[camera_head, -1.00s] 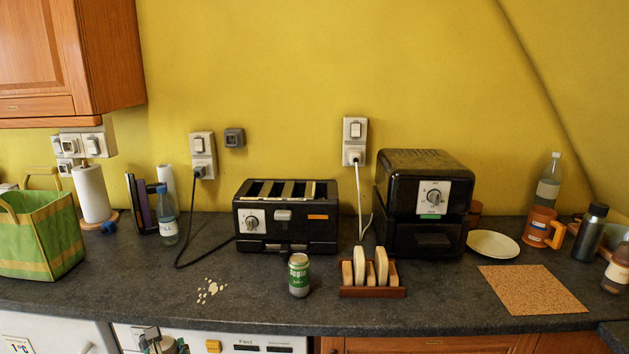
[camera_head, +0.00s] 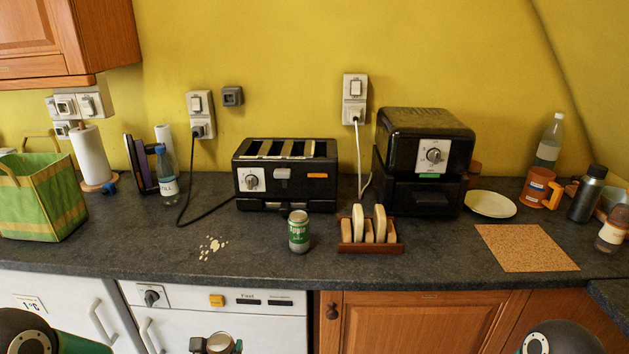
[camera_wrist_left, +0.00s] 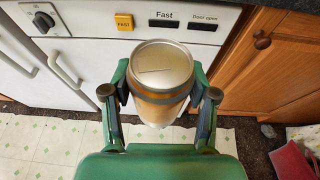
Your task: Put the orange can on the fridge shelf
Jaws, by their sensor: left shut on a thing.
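The orange can (camera_wrist_left: 157,108) is in the left wrist view, upright, with a silver lid facing the camera. My left gripper (camera_wrist_left: 160,95) is shut on it, one finger on each side. In the head view my left gripper (camera_head: 216,344) shows at the bottom edge, in front of the white appliance; the can's lid (camera_head: 219,342) is just visible there. The fridge (camera_head: 62,296), white with a 1°C label and a vertical handle, is at lower left. Its door looks shut and its shelf is hidden. My right gripper is not in view.
A white appliance (camera_head: 258,329) with a handle stands right of the fridge, beside wooden cupboards (camera_head: 420,325). The dark counter (camera_head: 130,245) above holds a green can (camera_head: 298,232), a toaster (camera_head: 285,176), a toast rack (camera_head: 368,246) and a green bag (camera_head: 42,200).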

